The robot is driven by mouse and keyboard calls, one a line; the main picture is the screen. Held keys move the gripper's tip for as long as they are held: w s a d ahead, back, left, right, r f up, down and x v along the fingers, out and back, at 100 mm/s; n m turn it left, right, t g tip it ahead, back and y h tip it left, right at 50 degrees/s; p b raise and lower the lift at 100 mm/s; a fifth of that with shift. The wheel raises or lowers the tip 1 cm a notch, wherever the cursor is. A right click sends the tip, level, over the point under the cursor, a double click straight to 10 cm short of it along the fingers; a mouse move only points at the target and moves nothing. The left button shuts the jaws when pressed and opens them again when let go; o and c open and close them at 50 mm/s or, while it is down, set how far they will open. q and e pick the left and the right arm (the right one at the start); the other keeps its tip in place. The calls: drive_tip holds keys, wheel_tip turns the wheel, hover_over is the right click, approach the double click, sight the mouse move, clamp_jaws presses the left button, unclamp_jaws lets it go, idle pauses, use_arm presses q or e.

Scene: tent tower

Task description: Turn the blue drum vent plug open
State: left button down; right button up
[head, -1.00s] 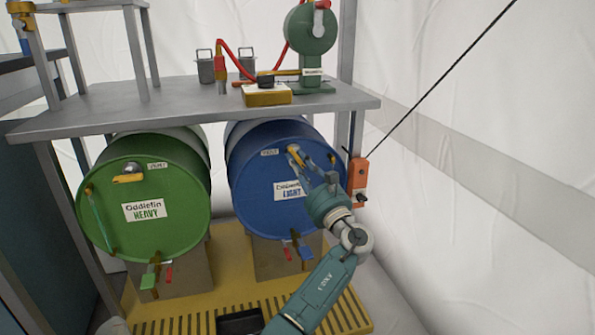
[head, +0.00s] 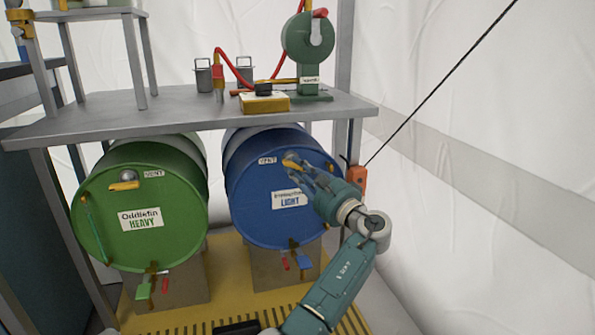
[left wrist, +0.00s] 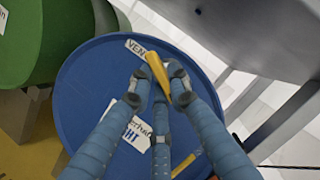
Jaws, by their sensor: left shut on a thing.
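The blue drum (head: 245,200) lies on its side under the grey shelf, its round face toward me with a "VENT" label and a "LIGHT" label. Its vent plug has a yellow handle (head: 291,159) near the top of the face; the handle also shows in the left wrist view (left wrist: 157,72), lying at a slant. My left gripper (head: 299,169) is shut on this handle, its blue fingers on either side of it in the left wrist view (left wrist: 157,88). The fingers partly hide the plug. My right gripper is in neither view.
A green drum (head: 103,215) with its own yellow vent handle (head: 124,185) lies to the left. The grey shelf (head: 150,115) runs just above both drums. Taps hang below the drum faces.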

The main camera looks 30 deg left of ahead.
use_arm(q)
drive_tip(key=shift+f, duration=0.2)
drive_tip(key=c, duration=1.7)
unclamp_jaws()
drive_tip(key=shift+o, duration=0.2)
drive_tip(key=shift+r, duration=0.1)
drive_tip(key=v, duration=1.2)
